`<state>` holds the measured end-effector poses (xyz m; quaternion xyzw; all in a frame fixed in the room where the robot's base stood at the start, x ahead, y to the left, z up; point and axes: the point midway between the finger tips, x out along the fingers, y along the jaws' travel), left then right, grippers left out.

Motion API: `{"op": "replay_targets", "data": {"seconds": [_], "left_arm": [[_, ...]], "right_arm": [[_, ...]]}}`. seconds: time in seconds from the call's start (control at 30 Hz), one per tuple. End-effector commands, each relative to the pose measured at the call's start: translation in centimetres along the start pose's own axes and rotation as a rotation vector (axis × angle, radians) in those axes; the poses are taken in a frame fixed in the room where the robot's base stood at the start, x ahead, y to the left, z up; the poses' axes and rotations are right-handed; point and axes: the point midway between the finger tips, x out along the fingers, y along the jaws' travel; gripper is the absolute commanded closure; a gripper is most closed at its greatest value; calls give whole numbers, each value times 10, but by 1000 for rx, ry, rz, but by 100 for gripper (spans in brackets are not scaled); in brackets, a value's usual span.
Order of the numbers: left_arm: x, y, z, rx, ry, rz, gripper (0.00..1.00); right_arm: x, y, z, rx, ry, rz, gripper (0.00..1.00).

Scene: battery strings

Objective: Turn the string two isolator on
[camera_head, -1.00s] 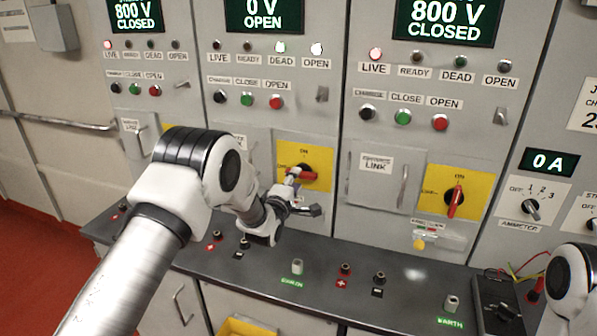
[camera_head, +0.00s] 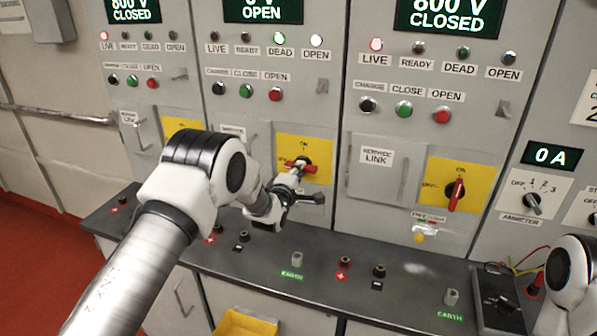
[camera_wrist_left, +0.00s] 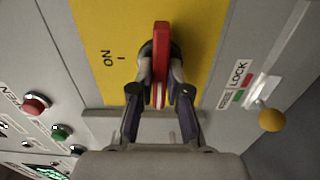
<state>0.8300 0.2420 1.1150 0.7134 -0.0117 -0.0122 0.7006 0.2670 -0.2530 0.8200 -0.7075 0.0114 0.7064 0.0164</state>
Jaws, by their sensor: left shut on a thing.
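The string two isolator is a red handle (camera_head: 309,168) on a yellow plate (camera_head: 322,148) in the middle panel of the head view. It lies about level, across from the ON mark above it. My left gripper (camera_head: 297,168) reaches it from the front left and partly hides the plate and handle. In the left wrist view, the red handle (camera_wrist_left: 161,50) stands between the fingers of my left gripper (camera_wrist_left: 161,82), which are shut on it. The ON mark is to its left there. My right gripper is out of view.
The middle panel's display (camera_head: 262,10) reads OPEN, with its DEAD and OPEN lamps lit. The right panel's isolator (camera_head: 456,190) stands upright, with a yellow-knobbed lock (camera_head: 419,237) below it. A dark ledge (camera_head: 315,280) with sockets runs under the panels.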

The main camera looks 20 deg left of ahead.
Motion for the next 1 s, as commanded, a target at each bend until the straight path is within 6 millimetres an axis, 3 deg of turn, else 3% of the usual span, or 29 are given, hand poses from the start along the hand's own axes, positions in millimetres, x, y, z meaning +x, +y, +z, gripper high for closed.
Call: {"op": "replay_targets", "data": {"seconds": [0.37,1.0], "left_arm": [[1,-1,0,189,1,8,100],[1,1,0,786,6,12,100]], "right_arm": [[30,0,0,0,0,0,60],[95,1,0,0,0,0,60]]}}
